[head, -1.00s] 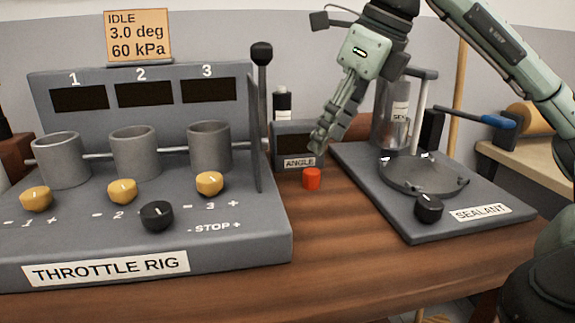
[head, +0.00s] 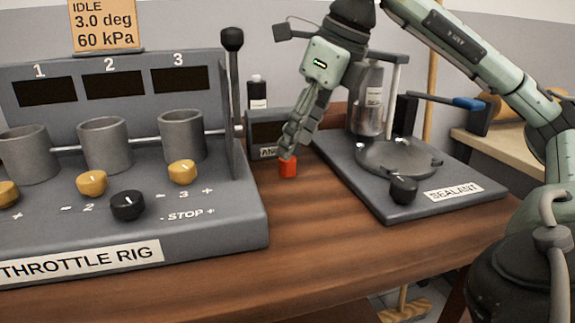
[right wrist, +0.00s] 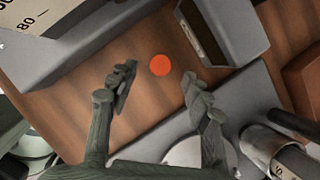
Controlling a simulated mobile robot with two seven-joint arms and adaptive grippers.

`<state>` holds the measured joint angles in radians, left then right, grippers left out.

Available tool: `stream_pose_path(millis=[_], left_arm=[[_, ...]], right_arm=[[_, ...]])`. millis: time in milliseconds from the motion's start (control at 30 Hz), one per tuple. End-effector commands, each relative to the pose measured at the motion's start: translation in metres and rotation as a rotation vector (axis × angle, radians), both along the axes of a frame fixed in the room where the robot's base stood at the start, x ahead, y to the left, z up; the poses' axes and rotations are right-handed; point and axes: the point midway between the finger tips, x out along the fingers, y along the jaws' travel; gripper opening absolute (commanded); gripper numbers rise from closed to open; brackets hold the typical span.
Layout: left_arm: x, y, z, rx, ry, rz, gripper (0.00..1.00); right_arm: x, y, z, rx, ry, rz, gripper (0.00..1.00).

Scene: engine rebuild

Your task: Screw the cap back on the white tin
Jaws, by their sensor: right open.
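A small orange-red cap-like piece (head: 288,168) sits on the wooden bench between the throttle rig and the sealant stand. It also shows as a round orange disc in the right wrist view (right wrist: 160,65). My right gripper (head: 287,152) points down at it, with its fingertips just above and behind its top in the head view. In the right wrist view the gripper (right wrist: 158,78) is open, its fingers apart, with the orange disc just beyond the gap between the tips. I cannot make out a white tin in either view. My left gripper is not in view.
The throttle rig (head: 215,222) stands left, with a tall lever (head: 235,90). A small angle display box (head: 266,133) and a dark bottle (head: 257,92) are behind the orange piece. The sealant stand (head: 400,207) is right. The bench front (head: 300,225) is clear.

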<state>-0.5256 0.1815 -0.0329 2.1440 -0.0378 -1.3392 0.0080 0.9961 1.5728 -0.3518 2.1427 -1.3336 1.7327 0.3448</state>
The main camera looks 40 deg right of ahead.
Motion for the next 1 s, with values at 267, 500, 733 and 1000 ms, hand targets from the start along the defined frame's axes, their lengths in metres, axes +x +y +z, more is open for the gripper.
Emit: stream_pose_path(millis=[267,500,733,1000], left_arm=[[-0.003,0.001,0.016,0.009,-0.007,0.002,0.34],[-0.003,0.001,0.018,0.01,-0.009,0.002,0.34],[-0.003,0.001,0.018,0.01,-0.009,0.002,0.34],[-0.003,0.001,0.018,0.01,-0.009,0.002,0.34]], right_arm=[[0.013,0.004,-0.036,-0.002,0.001,0.001,0.49],[0.014,0.004,-0.037,-0.001,-0.001,0.0,0.49],[0.014,0.004,-0.037,0.0,0.0,0.0,0.38],[0.014,0.004,-0.037,0.0,0.0,0.0,0.15]])
